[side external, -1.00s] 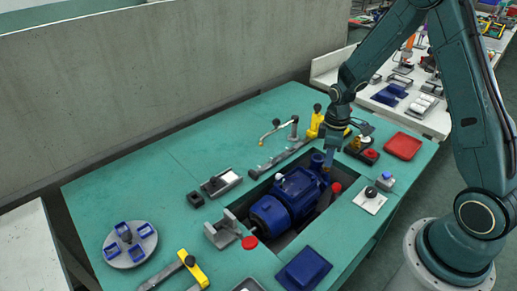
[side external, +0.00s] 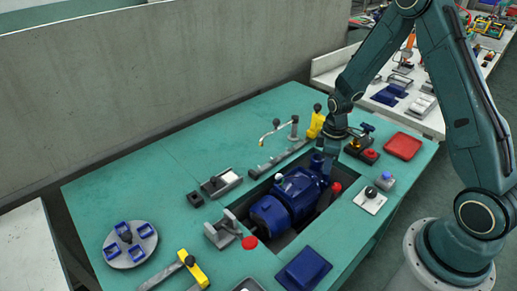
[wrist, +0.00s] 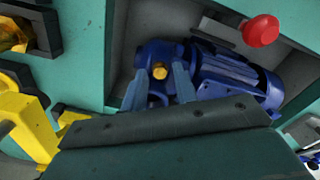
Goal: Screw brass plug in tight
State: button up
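The brass plug (wrist: 159,71) is a small yellow hex head at the end of the blue pump (wrist: 225,75) in the wrist view. It appears to sit in the pump's rounded port; its depth cannot be told. My gripper (wrist: 160,70) points at it, one grey-blue finger on each side, with a visible gap between fingers and plug. In the side view my gripper (side external: 328,158) is low over the pump's far right end. The pump (side external: 285,197) lies in a recess in the green bench. The plug is not clearly visible there.
A red mushroom button (wrist: 261,31) stands beside the recess. A yellow clamp (side external: 316,124) and a black box with a red button (side external: 370,154) stand close to my gripper. A red tray (side external: 403,146) lies at the right. The bench's left middle is mostly clear.

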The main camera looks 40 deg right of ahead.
grip_shut()
jog(key=m, duration=0.5)
jog(key=shift+m, duration=1)
jog(key=shift+m, duration=2.5)
grip_release()
